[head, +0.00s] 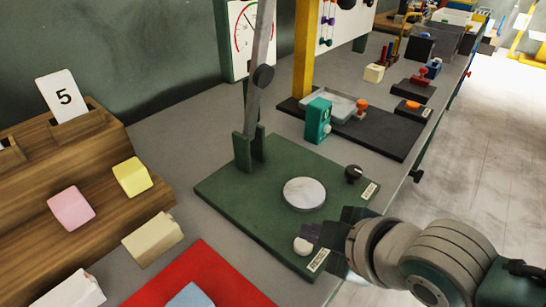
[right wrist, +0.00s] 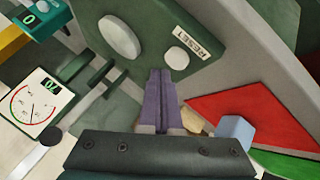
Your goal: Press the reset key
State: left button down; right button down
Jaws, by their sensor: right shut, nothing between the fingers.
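The reset key is a small white round button (head: 303,245) at the near corner of a dark green press base (head: 236,195). In the right wrist view the white key (right wrist: 177,57) sits beside a label reading RESET (right wrist: 200,38). My right gripper (head: 310,232) is shut and empty, with its fingertips close to the key. In the right wrist view the fingertips (right wrist: 160,72) appear just beside the key; I cannot tell whether they touch it. My left gripper is not in view.
A pale round plate (head: 304,194) and a black knob (head: 353,173) are on the same base. A lever arm (head: 260,80) rises from it. A red mat (head: 200,280) and a wooden rack (head: 60,170) with foam blocks are at left. A teal box (head: 317,119) stands behind.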

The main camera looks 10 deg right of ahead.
dwell(0.4)
jog(key=shift+f, duration=0.2)
jog(key=shift+f+b, duration=0.2)
jog(key=shift+b, duration=0.1)
jog(key=shift+f+b, duration=0.4)
jog(key=shift+f, duration=0.15)
dwell(0.5)
dwell(0.3)
jog(key=shift+r+p, duration=0.4)
jog(key=shift+p, duration=0.05)
jog(key=shift+r+p, duration=0.6)
